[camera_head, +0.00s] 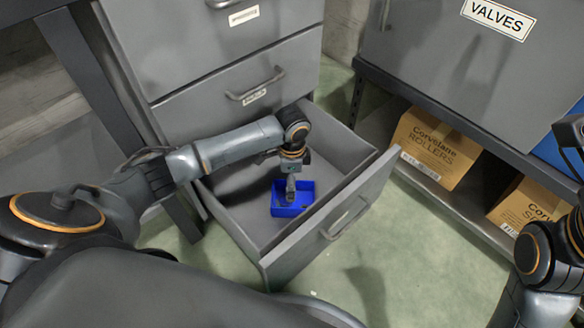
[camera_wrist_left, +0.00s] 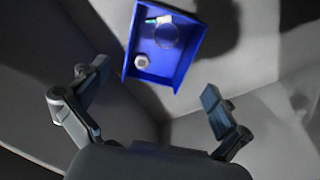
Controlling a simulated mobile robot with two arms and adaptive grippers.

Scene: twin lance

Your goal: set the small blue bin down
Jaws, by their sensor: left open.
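The small blue bin (camera_head: 307,190) sits in the open bottom drawer, on what looks like the drawer floor. In the left wrist view the bin (camera_wrist_left: 183,68) is tilted in the picture, with a white nut-like piece (camera_wrist_left: 141,61), a clear round piece (camera_wrist_left: 167,36) and a small green-tipped item in it. My left gripper (camera_head: 290,195) reaches down into the drawer over the bin's left part. In the left wrist view its two fingers (camera_wrist_left: 150,92) are spread apart, with the bin beyond them and nothing between them. My right arm shows at the right edge; its gripper is not clearly visible.
The open drawer (camera_head: 350,212) has walls around the bin, with bare floor beside it. Closed drawers (camera_head: 225,92) stand above. At the right are a VALVES-labelled grey cabinet (camera_head: 450,60) and a shelf with cardboard boxes (camera_head: 433,146).

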